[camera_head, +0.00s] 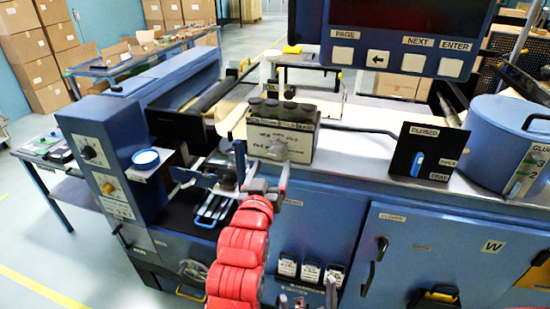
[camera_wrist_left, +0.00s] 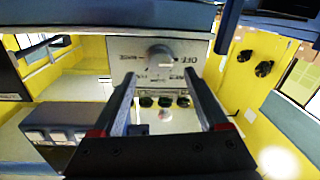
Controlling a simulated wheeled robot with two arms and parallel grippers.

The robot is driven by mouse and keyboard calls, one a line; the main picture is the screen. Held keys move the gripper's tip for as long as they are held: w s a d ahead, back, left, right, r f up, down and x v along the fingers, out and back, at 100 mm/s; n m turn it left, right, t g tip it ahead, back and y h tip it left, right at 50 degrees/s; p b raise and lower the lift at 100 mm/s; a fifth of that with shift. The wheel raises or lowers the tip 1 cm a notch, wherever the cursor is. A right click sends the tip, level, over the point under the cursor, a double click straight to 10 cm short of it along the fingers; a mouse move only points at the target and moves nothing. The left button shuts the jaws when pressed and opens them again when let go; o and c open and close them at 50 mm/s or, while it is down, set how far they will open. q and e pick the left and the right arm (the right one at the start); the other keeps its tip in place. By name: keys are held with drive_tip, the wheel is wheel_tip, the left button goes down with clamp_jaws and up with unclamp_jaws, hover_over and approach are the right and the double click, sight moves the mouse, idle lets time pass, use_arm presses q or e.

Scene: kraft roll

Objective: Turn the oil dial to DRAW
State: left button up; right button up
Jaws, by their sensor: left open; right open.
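The oil dial is a grey round knob (camera_head: 278,147) on the light front plate (camera_head: 294,136) of a dark box on the machine top. In the left wrist view the knob (camera_wrist_left: 160,56) sits on a pale plate with upside-down lettering, where OFF reads at its right; its exact setting is hard to tell. My left gripper (camera_head: 262,162) is open just in front of the dial. In the left wrist view its two fingers (camera_wrist_left: 160,82) point at the plate, the knob between and beyond their tips, with nothing held. My right gripper (camera_head: 306,298) is low at the bottom edge, open.
Several dark knobs (camera_head: 271,108) top the box. A control column (camera_head: 115,165) with dials stands left, a blue-switch panel (camera_head: 414,150) and a blue glue pot (camera_head: 508,135) right. An overhead display (camera_head: 395,58) hangs above. Open floor (camera_head: 50,235) lies left.

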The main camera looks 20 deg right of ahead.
sight(276, 155)
use_arm(q)
drive_tip(key=p+x, duration=0.1)
drive_tip(key=x, duration=0.4)
drive_tip(key=shift+s, duration=0.1)
drive_tip(key=shift+c, duration=0.2)
clamp_jaws()
